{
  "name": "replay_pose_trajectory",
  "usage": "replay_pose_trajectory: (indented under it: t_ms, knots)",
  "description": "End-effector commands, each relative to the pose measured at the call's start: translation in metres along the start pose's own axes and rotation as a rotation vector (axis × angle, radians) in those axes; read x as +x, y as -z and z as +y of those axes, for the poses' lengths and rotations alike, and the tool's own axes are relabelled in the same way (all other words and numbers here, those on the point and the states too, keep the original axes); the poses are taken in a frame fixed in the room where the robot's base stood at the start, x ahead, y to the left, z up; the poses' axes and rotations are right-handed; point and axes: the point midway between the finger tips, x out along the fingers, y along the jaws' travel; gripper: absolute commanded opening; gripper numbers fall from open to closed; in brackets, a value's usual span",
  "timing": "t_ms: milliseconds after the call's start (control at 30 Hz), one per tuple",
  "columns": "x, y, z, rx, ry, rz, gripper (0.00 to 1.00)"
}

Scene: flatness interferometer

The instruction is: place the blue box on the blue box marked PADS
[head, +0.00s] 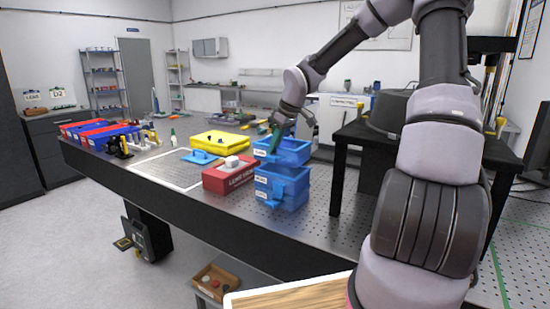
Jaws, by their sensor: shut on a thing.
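My gripper (278,132) is at the far back of the arm, pointing down and shut on the upper blue box (292,154) near its back left rim. This box is open-topped, with a white label on its front. It is held directly above another blue box (288,184), roughly level and lined up with it. I cannot tell whether the two touch or a small gap remains. The lower blue part carries white labels, one above another, and looks like stacked boxes on the table. The label words are too small to read, so PADS cannot be made out.
A red box (228,178) with a white object on top stands close left of the stack. A yellow case (219,140) and a flat blue piece (203,157) lie farther left. A black stand (340,175) is to the right. The perforated table (315,225) is clear in front.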

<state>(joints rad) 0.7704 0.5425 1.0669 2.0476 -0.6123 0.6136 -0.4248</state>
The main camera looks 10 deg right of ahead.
Motion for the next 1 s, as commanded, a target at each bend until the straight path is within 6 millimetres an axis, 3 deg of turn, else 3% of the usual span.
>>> replay_pose_trajectory:
  t_ms: [233, 467, 500, 567, 600, 1000]
  knots:
    - [0.030, -0.013, 0.000, -0.002, 0.002, -0.002, 0.00]
    - [0.032, -0.013, 0.001, 0.000, 0.000, 0.000, 0.00]
    - [0.032, -0.014, 0.001, 0.000, 0.001, 0.000, 0.18]
    - [0.032, -0.014, 0.001, 0.000, 0.001, 0.000, 0.41]
    - [0.032, -0.014, 0.001, 0.000, 0.001, 0.000, 0.45]
    - [0.024, -0.014, 0.002, 0.001, -0.002, -0.001, 0.45]
